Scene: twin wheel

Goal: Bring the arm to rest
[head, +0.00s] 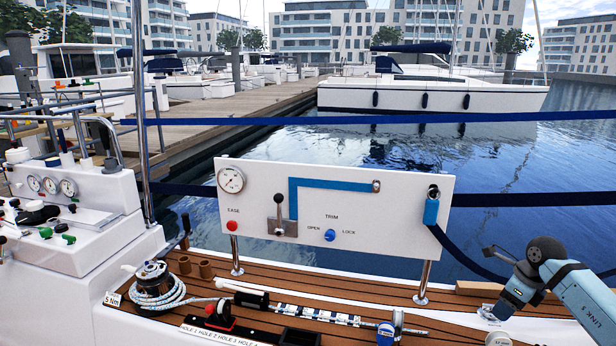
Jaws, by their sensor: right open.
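My right arm (582,302) comes in at the lower right, bent at a dark round joint (545,250). A dark blue strap (462,257) runs from the panel's right edge down behind the arm. My left gripper is not in view.
The panel carries a gauge (231,180), a red button (232,226), a lever (279,210) and a blue knob (330,235). A winch with rope (154,283) stands on the wooden deck (350,281). A striped bar (310,313) lies along the front. A console (85,222) fills the left.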

